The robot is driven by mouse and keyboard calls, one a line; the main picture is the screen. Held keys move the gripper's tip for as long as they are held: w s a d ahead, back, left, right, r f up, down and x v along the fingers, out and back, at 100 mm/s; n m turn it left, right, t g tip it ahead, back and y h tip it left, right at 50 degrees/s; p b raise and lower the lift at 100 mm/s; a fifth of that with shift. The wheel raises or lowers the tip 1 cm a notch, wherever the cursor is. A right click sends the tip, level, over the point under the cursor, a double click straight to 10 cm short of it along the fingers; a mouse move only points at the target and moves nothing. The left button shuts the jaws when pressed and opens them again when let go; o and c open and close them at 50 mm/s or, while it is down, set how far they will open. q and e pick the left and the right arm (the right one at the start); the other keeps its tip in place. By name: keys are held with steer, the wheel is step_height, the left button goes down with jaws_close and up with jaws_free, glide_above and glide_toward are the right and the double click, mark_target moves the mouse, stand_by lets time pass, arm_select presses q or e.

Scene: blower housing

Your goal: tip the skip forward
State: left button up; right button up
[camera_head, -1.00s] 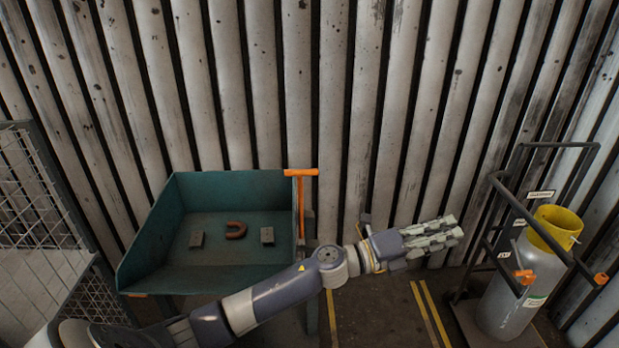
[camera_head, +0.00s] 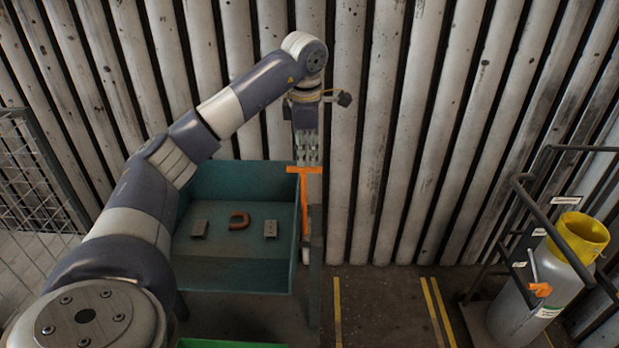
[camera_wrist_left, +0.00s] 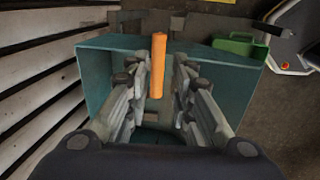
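The green skip (camera_head: 245,277) stands against the ribbed wall, upright and level. It holds a rusty horseshoe-shaped piece (camera_head: 239,220) and two small grey blocks (camera_head: 199,229) (camera_head: 271,229). An orange T-shaped lever (camera_head: 304,195) stands at the skip's right side. My left gripper (camera_head: 306,158) points down just above the lever's crossbar. In the left wrist view my gripper (camera_wrist_left: 157,75) is open, and the orange crossbar (camera_wrist_left: 158,66) shows between its fingers; I cannot tell whether they touch it. The skip also shows there (camera_wrist_left: 95,80). My right gripper is not in view.
A gas cylinder with a yellow collar (camera_head: 582,236) stands on a dark trolley at the right. A wire mesh cage (camera_head: 35,170) is at the left. A green object (camera_head: 230,343) shows at the bottom edge. The floor with yellow lines is clear.

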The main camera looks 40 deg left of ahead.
mark_target(306, 172)
arm_select(q)
steer(key=f, duration=0.3)
steer(key=a+f+p, duration=0.1)
steer(key=f, duration=0.2)
steer(key=w+f+p, duration=0.1)
steer(key=f, duration=0.2)
steer(key=shift+w+a+f, duration=0.1)
steer(key=shift+a+f, duration=0.3)
steer(key=shift+f, duration=0.25)
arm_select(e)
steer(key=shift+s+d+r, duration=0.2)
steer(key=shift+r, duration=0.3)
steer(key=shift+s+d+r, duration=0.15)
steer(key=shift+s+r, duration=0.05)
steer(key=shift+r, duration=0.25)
arm_select(q)
jaws_close()
